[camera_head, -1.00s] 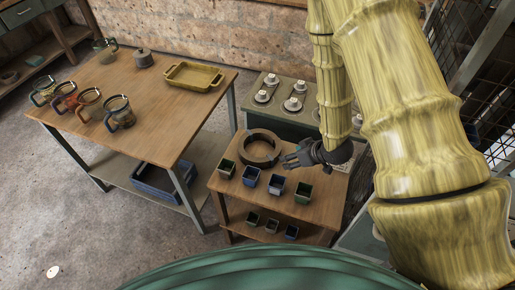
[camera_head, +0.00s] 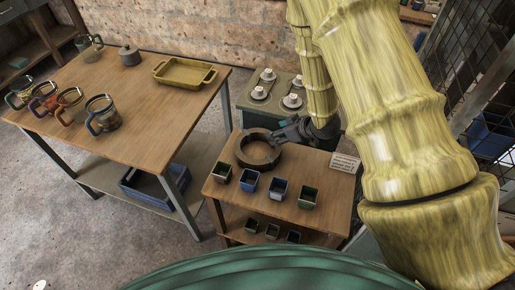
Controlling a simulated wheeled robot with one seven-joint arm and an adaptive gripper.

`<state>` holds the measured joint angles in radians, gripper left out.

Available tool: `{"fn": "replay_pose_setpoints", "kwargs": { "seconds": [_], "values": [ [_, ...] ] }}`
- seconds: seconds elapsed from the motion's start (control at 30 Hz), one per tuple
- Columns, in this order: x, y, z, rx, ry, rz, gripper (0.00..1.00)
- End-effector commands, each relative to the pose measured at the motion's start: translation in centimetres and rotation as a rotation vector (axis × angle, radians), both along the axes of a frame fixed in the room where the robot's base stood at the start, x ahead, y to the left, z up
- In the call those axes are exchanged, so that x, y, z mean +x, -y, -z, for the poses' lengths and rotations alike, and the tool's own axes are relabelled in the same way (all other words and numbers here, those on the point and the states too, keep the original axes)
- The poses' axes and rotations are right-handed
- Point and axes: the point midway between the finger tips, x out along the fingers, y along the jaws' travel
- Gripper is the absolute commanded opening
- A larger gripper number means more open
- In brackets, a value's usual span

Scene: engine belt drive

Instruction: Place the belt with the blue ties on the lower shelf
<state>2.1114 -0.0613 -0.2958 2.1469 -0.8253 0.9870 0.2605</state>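A thick dark brown ring (camera_head: 258,150) lies flat on top of the small wooden table (camera_head: 228,193). No blue ties can be made out on it, and I cannot tell whether it is a belt. My gripper (camera_head: 279,137) is at the ring's upper right rim, fingers pointing left. It is too small and dark to tell whether its fingers are open or shut, or touch the ring. Several mug-like items with coloured handles, one of them blue-handled (camera_head: 103,114), stand on the large table. The small table has a lower shelf (camera_head: 318,238); the large table also has one (camera_head: 102,177).
Small square pots, including a blue one (camera_head: 249,180), line the small table's front edge; more stand on its lower shelf. A card (camera_head: 345,162) is at its right. A blue crate (camera_head: 150,190) occupies the large table's shelf. A yellow tray (camera_head: 184,73) stands above.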

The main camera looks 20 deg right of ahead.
Motion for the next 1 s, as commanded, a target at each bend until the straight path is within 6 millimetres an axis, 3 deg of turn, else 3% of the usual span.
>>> {"fn": "replay_pose_setpoints", "kwargs": {
  "seconds": [0.6,0.93,1.0],
  "values": [
    [3.2,-1.9,3.8,-0.001,0.000,0.002,0.61],
    [3.4,-2.1,4.2,-0.001,0.000,0.002,0.61],
    [3.4,-2.1,4.2,-0.001,0.000,0.002,0.48]
  ]
}}
